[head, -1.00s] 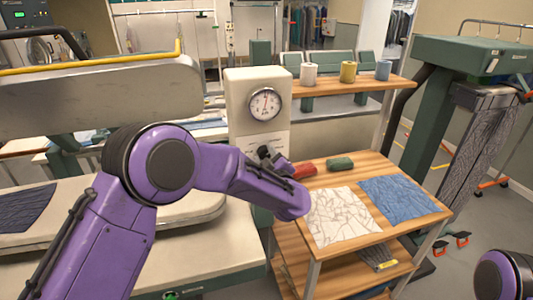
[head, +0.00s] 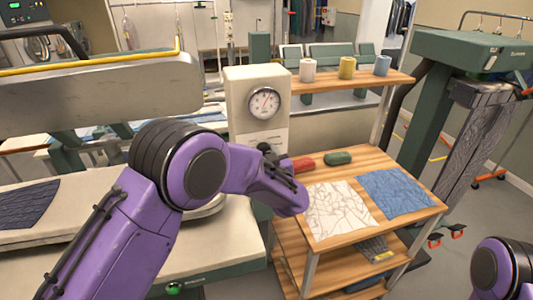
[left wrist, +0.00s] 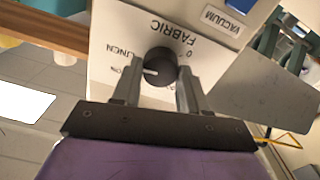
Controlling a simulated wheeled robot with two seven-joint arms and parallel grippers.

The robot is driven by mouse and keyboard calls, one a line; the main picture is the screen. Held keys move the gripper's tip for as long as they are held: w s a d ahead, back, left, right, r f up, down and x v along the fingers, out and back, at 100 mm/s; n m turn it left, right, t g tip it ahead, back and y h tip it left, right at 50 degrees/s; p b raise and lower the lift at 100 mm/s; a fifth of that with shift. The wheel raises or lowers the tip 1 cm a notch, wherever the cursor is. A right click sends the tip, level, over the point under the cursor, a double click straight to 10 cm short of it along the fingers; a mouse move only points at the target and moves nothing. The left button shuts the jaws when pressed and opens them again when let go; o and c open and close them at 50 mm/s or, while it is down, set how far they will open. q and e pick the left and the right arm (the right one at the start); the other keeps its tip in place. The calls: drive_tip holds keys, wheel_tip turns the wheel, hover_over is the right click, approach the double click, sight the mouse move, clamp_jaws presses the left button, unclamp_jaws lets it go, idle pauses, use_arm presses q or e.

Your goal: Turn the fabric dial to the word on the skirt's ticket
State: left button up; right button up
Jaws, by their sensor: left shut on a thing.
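The fabric dial (left wrist: 163,58) is a round black knob with a white pointer mark, on a white panel (left wrist: 110,45) lettered FABRIC. In the left wrist view the lettering is upside down and the mark points left. A word like LINEN is readable at upper left; another ending in ON is partly hidden below it. My left gripper (left wrist: 158,74) is shut on the dial, one finger on each side. In the head view the left gripper (head: 265,153) is at the front of the cream control box (head: 243,95), covering the dial. I cannot make out the skirt's ticket. My right gripper is out of view.
A gauge (head: 264,103) is above the panel. A wooden cart (head: 318,180) beside the box holds white cloth (head: 338,210), blue cloth (head: 396,192), and red (head: 303,164) and green (head: 338,158) items. A dark pleated cloth (head: 35,203) lies on the press board at left.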

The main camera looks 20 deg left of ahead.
use_arm(q)
drive_tip(key=shift+f, duration=0.2)
drive_tip(key=o, duration=1)
drive_tip(key=shift+r, duration=0.1)
drive_tip(key=shift+o, duration=0.2)
drive_tip(key=shift+s+d, duration=0.1)
drive_tip(key=b+v, duration=0.3)
drive_tip(key=v, duration=0.7)
drive_tip(key=shift+b, duration=0.4)
drive_tip(key=shift+s+d, duration=0.1)
drive_tip(key=shift+d, duration=0.05)
